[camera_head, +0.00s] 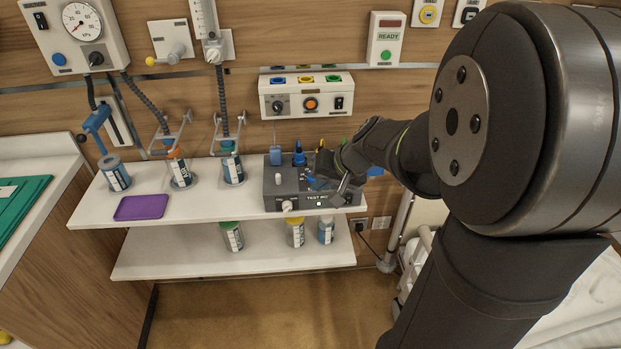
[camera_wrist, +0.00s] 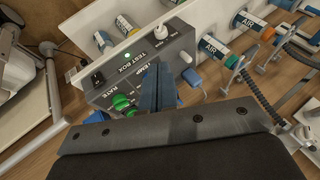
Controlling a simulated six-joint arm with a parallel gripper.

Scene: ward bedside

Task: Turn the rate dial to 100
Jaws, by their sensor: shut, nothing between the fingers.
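The grey test box (camera_head: 283,201) stands at the right end of the upper shelf; it also shows in the wrist view (camera_wrist: 172,57). In the wrist view a green knob, the rate dial (camera_wrist: 121,102), sits by the RATE label. Its pointer and scale are too small to read. My gripper (camera_wrist: 158,72) is shut and empty, its blue fingers together over the box near the TEMP label, to the right of the green knob. I cannot tell whether the fingertips touch the box. In the head view my gripper (camera_head: 320,183) and wrist cover the dial area.
Coloured plugs, including a blue one (camera_head: 299,155), stand up at the box's back. Several bottles hang or stand to the left, with a purple tray (camera_head: 142,207) on the shelf (camera_head: 210,205). A wall panel (camera_head: 307,94) with knobs is above the box.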

